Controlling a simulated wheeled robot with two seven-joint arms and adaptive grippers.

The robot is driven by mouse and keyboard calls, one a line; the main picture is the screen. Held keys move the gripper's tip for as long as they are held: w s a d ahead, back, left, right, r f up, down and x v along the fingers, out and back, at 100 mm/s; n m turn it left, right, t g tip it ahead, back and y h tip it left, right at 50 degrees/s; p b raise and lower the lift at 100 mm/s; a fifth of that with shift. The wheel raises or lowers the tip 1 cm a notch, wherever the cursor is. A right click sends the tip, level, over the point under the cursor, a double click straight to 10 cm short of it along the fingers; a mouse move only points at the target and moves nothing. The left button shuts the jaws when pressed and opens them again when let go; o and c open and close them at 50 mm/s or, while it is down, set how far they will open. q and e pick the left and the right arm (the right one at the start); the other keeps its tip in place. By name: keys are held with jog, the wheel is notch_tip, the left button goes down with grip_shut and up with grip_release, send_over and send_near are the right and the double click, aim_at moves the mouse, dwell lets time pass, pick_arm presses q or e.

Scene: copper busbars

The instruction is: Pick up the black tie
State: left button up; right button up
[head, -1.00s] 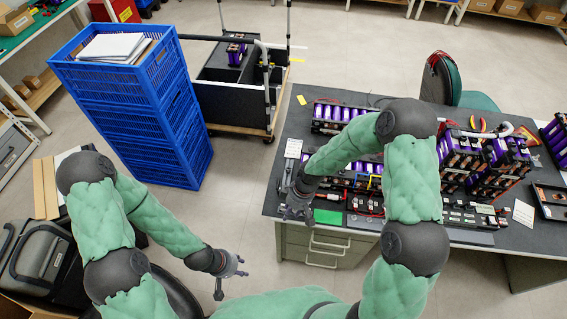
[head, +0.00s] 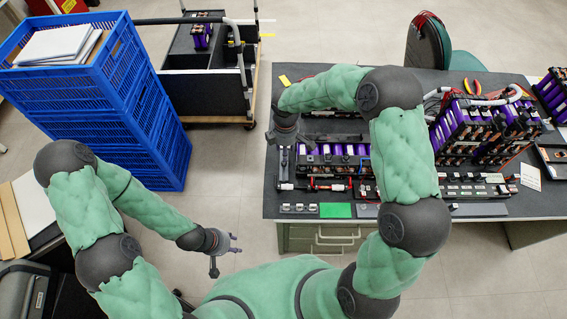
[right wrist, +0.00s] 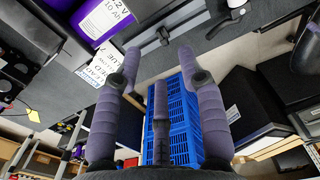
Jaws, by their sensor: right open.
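I cannot pick out the black tie with certainty. A dark narrow piece (right wrist: 165,34) lies on the grey tabletop ahead of my right fingers in the right wrist view, but it is too unclear to name. My right gripper (head: 283,152) is over the left edge of the workbench, left of the purple battery cells. In the right wrist view its fingers (right wrist: 158,58) are spread with nothing between them. My left gripper (head: 236,248) is open and empty over the floor, left of the workbench and away from it.
The dark workbench (head: 480,80) carries purple battery modules (head: 480,130), a green card (head: 335,210) and small parts. Stacked blue crates (head: 150,110) stand at the left, with a black cart (head: 205,85) behind. A chair (head: 430,45) stands behind the bench. Floor is clear between crates and bench.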

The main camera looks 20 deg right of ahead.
aim_at(284, 163)
notch_tip(284, 163, down, 2)
jog(key=shift+s+a+f+b, duration=0.1)
jog(key=shift+f+b, duration=0.3)
jog(key=shift+f, duration=0.15)
notch_tip(284, 163, down, 4)
jog(key=shift+a+b, duration=0.1)
jog(key=shift+b, duration=0.65)
jog(key=c, duration=0.7)
